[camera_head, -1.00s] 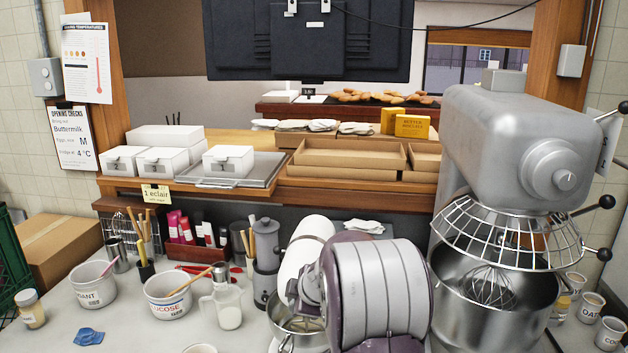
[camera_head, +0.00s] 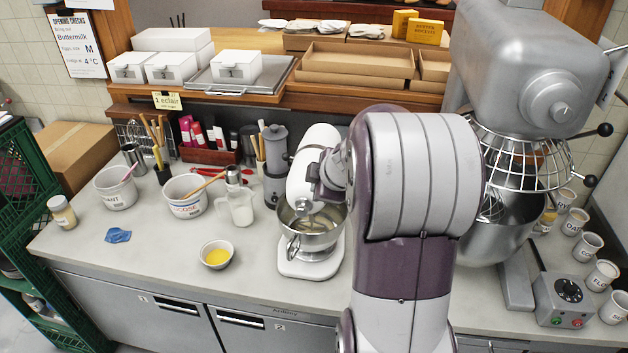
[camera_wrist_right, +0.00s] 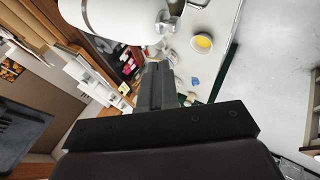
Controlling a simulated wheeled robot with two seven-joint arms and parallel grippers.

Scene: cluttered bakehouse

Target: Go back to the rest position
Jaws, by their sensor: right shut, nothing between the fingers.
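My right arm (camera_head: 420,180) rises from the bottom of the head view and bends over toward the white stand mixer (camera_head: 308,170). Its grey wrist end overlaps the mixer's head in the picture; I cannot tell whether they touch. In the wrist view my right gripper (camera_wrist_right: 155,70) is shut, with nothing between its dark fingers. The white mixer's head (camera_wrist_right: 120,18) shows large at the top there, close beyond the fingers. My left arm and gripper are in neither view.
The counter (camera_head: 150,240) holds a bowl of yellow liquid (camera_head: 217,254), white tubs, a milk jug (camera_head: 240,207) and a blue scrap (camera_head: 118,235). A large mixer (camera_head: 530,70) stands right, with labelled cups beside it. A green crate rack (camera_head: 35,210) is at left. Counter front centre-left is clear.

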